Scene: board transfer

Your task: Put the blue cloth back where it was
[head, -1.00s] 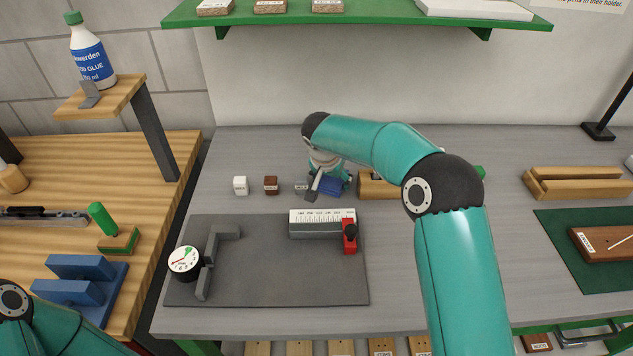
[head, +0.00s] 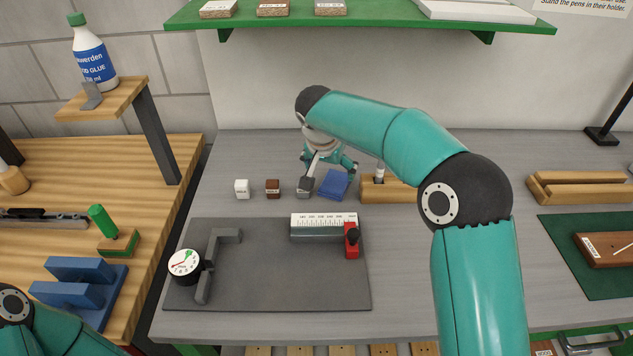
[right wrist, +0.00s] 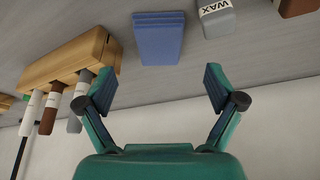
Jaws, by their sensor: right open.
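The blue cloth (head: 334,183) lies folded flat on the grey bench, between a small grey block and the wooden pen holder. In the right wrist view the cloth (right wrist: 158,40) lies beyond the open fingers, apart from them. My right gripper (head: 328,170) is above and behind the cloth in the head view. Its fingers stand wide apart and hold nothing in the right wrist view (right wrist: 165,92). Of my left arm only a teal link shows at the lower left; its gripper is out of the picture.
Close beside the cloth are the grey WAX block (right wrist: 216,18) and the wooden holder (right wrist: 72,62) with several pens. Brown (head: 272,188) and white (head: 242,188) blocks stand further left. A grey mat (head: 270,290) with a dial gauge and a scale lies in front.

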